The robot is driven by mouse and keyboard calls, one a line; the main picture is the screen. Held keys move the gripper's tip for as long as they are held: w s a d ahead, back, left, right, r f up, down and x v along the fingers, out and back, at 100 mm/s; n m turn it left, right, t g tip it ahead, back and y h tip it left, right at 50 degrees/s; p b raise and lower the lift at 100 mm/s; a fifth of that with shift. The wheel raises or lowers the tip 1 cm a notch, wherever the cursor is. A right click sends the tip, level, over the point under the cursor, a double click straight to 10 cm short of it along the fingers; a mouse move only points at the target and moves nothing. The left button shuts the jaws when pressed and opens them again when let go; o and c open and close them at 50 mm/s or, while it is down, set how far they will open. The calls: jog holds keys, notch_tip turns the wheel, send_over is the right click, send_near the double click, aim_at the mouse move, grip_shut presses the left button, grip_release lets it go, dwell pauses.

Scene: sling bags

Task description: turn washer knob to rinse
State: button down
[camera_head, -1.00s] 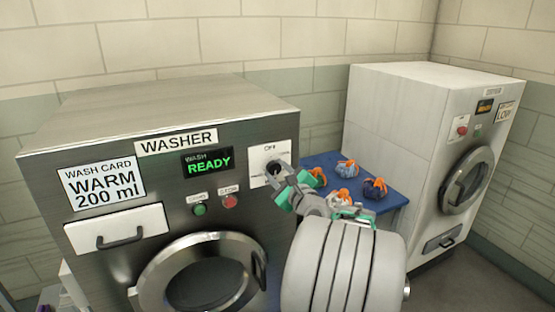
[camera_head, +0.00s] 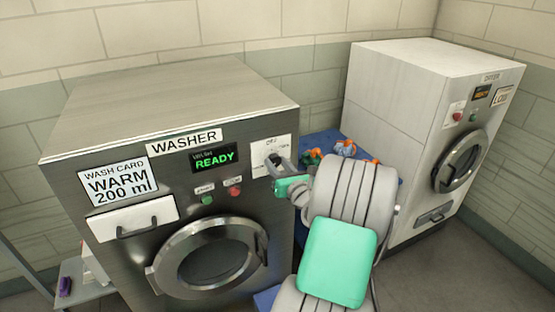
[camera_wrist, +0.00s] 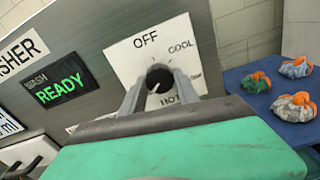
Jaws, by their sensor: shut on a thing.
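The washer (camera_head: 75,200) stands at left, with a display reading READY. Its dark round knob (camera_wrist: 160,77) sits on a white dial plate (camera_wrist: 125,65) marked OFF, COOL and HOT; other markings are partly hidden by my gripper. A white pointer line shows on the knob, slanting toward the lower left. My gripper (camera_wrist: 160,86) is shut on the knob, one finger on each side. In the head view, my gripper (camera_head: 279,163) reaches the dial from the right and covers part of it. I see no readable rinse label.
Below the display are a green button (camera_head: 207,200) and a red button (camera_head: 234,192). The round door (camera_head: 208,258) is closed. A blue table (camera_wrist: 245,80) with several tied bags stands right of the washer. A dryer (camera_head: 395,130) stands further right.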

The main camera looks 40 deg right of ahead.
jog(key=shift+m, duration=0.6)
jog(key=c, duration=0.9)
grip_release()
jog(key=shift+s+f, duration=0.15)
jog(key=shift+s, duration=0.3)
jog(key=b+v, duration=0.2)
jog(key=v, duration=0.5)
